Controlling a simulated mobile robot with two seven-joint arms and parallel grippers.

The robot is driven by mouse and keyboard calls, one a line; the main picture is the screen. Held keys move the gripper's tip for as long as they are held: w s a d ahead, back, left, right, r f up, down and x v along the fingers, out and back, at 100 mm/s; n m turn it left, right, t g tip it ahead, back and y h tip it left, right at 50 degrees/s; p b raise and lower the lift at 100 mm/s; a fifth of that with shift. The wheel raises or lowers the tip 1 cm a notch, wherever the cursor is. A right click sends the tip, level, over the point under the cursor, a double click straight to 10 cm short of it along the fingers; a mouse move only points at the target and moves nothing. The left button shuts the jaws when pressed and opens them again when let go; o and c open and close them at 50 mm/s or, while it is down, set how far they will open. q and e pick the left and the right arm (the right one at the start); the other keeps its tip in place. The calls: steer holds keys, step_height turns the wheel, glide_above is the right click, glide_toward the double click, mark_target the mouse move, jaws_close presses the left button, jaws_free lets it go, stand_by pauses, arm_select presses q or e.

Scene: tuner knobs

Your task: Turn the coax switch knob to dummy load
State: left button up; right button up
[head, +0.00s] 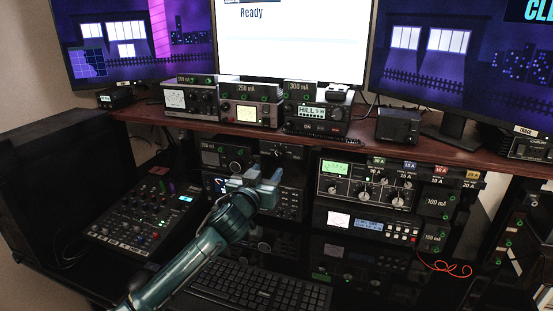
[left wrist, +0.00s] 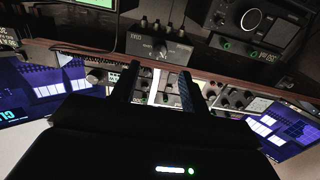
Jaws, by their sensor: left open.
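My left gripper (head: 262,180) is open and reaches in front of the equipment rack below the shelf. In the left wrist view its two dark fingers (left wrist: 157,76) are apart with nothing between them. A small dark box with a single knob (left wrist: 160,48) and several connectors along one edge lies just beyond the fingertips. It looks like the coax switch, but its lettering is too small to read, so the knob's setting cannot be told. A gap shows between fingers and knob. In the head view the gripper covers part of this area. My right gripper is not in view.
A wooden shelf (head: 160,119) carries several radios above the gripper. A tuner with a green meter and knobs (head: 365,187) stands to the right. A mixer (head: 145,215) lies left, and a keyboard (head: 262,287) lies below.

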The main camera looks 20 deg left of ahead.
mark_target(278, 157)
arm_select(q)
steer(key=w, duration=0.8)
steer(key=shift+w+d, duration=0.15)
steer(key=shift+w, duration=0.2)
steer(key=shift+c, duration=0.3)
steer(key=c, duration=0.9)
